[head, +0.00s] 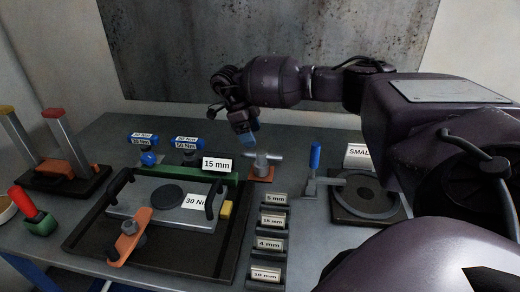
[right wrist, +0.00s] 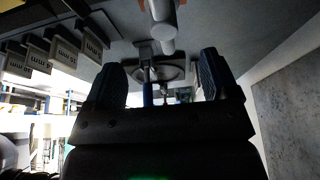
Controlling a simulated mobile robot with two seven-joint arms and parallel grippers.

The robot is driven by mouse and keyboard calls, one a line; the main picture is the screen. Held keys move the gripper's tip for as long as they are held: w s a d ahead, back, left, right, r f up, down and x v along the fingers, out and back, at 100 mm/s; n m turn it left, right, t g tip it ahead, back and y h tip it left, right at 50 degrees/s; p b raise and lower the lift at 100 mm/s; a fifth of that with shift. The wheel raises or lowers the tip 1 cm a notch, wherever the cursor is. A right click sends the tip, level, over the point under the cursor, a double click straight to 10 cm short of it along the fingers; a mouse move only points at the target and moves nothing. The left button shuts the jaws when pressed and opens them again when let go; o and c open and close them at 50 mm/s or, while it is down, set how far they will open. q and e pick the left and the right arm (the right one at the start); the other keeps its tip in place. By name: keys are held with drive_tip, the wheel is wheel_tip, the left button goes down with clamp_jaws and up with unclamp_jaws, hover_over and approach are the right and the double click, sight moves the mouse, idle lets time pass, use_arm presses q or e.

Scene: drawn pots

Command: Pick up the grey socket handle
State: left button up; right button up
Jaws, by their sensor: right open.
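The grey socket handle (head: 262,158) is a T-shaped piece standing upright on a small orange base (head: 262,174) near the middle of the table. It also shows in the right wrist view as a grey cylinder (right wrist: 160,28) at the top centre, beyond the fingers. My right gripper (head: 249,140) is just above and slightly left of the handle in the head view, pointing down. In the right wrist view its two fingers are spread apart with nothing between them, so it is open and empty. My left gripper is not in view.
Labelled holders (head: 272,222) line up in front of the handle. A blue-handled lever (head: 315,157) and a round dark plate (head: 366,195) stand to the right. A black tray (head: 84,244) with a grey plate and a green block (head: 205,173) lie to the left.

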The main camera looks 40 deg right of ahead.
sight(260, 152)
drive_tip(key=shift+w+d, duration=0.25)
drive_tip(key=shift+d, duration=0.05)
drive_tip(key=x, duration=0.5)
drive_tip(key=shift+s, duration=0.15)
drive_tip(key=shift+s+f+p, duration=0.15)
drive_tip(key=shift+f+p, duration=0.15)
drive_tip(key=shift+f, duration=0.35)
drive_tip(key=x, duration=0.4)
drive_tip(key=shift+f, duration=0.2)
drive_tip(key=c, duration=1.2)
drive_tip(key=shift+r, duration=0.1)
drive_tip(key=shift+c, duration=0.5)
